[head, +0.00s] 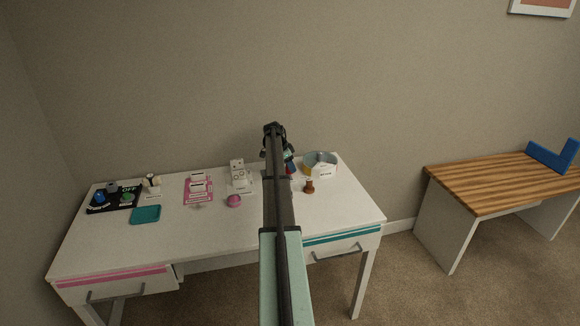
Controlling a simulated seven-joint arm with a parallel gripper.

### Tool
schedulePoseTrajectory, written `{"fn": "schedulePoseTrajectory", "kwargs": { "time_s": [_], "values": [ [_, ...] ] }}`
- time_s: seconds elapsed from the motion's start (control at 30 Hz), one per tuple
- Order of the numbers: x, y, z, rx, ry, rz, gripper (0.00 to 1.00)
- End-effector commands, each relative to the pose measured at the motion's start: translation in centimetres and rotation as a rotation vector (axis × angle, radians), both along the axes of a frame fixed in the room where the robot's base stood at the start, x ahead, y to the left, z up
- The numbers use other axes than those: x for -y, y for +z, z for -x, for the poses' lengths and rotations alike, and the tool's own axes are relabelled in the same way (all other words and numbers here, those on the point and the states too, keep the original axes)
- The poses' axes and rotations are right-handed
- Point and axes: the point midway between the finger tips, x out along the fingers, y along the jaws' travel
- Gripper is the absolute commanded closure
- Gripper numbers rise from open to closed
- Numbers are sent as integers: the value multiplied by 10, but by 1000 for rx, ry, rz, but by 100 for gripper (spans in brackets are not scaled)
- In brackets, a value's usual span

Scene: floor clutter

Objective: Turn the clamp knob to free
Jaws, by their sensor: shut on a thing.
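My arm reaches over the white table, and my gripper (289,157) is near the back edge, partly hidden behind the arm. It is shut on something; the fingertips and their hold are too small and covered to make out. A small red-and-blue piece (291,169) shows right at the gripper, just right of the arm. I cannot tell whether this is the clamp knob, and no knob marking for free can be read.
The white table (210,232) holds a black OFF panel (113,198), teal pad (146,215), pink card (198,191), white block device (238,173), pink ball (233,201), brown peg-like piece (309,187) and round grey tray (321,158). A wooden bench (490,184) stands apart on the right.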

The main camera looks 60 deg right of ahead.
Motion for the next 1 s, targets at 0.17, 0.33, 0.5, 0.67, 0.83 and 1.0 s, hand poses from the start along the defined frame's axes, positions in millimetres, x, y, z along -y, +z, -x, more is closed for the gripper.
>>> {"fn": "schedulePoseTrajectory", "kwargs": {
  "time_s": [0.17, 0.33, 0.5, 0.67, 0.83, 1.0],
  "values": [
    [-1, 0, 0, 3, 61, -1, 93],
    [-2, 0, 0, 3, 175, -2, 93],
    [-2, 0, 0, 4, 324, -1, 93],
    [-2, 0, 1, 3, 468, -1, 93],
    [-1, 0, 0, 2, 608, 0, 93],
    [-1, 0, 0, 3, 722, -1, 93]
  ]
}}
